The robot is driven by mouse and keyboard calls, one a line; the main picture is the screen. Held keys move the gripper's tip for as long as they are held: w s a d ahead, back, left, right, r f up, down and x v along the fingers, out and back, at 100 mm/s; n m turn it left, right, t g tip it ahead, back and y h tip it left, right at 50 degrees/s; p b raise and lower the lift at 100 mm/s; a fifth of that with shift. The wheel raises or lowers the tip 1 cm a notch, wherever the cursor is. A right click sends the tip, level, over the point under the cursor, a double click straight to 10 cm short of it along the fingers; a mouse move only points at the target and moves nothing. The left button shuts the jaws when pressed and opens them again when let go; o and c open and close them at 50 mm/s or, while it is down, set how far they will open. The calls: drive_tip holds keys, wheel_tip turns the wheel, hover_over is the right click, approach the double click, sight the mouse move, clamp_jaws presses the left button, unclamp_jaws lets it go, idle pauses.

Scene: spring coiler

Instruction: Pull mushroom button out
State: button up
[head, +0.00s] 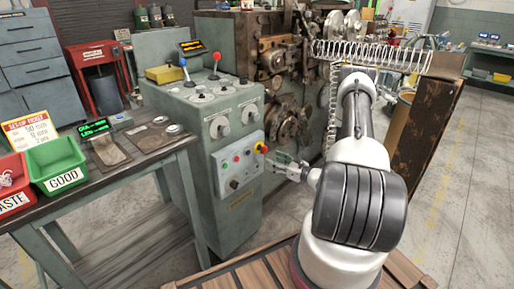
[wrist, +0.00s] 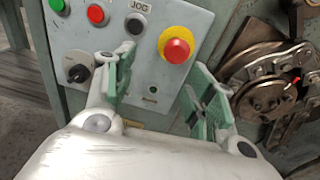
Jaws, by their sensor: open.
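The mushroom button (wrist: 177,48) is a red cap on a yellow collar, at the upper right of a light grey control panel (wrist: 150,78) in the wrist view. In the head view the mushroom button (head: 261,148) shows small at the panel's upper right edge. My gripper (wrist: 160,88) is open and empty, with green-padded fingers pointing at the panel. The button shows beyond and between the two fingertips, nearer the right one. I see no contact. In the head view my gripper (head: 285,163) is just right of the panel.
The panel also carries a green button (wrist: 57,5), a red button (wrist: 97,14), a black JOG button (wrist: 136,23) and a black knob (wrist: 78,72). Coiler machinery (wrist: 272,85) stands close on the right. A workbench with a green GOOD bin (head: 56,163) is at left.

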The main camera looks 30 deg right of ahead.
sight(265, 150)
drive_tip(key=shift+m+t+h, duration=0.4)
drive_tip(key=shift+t, duration=0.2)
drive_tip(key=x, duration=0.3)
drive_tip(key=d+r+x, duration=0.1)
drive_tip(key=x, duration=0.4)
drive_tip(key=shift+w+d+r, duration=0.15)
drive_tip(key=shift+w, duration=0.4)
drive_tip(key=shift+c, duration=0.5)
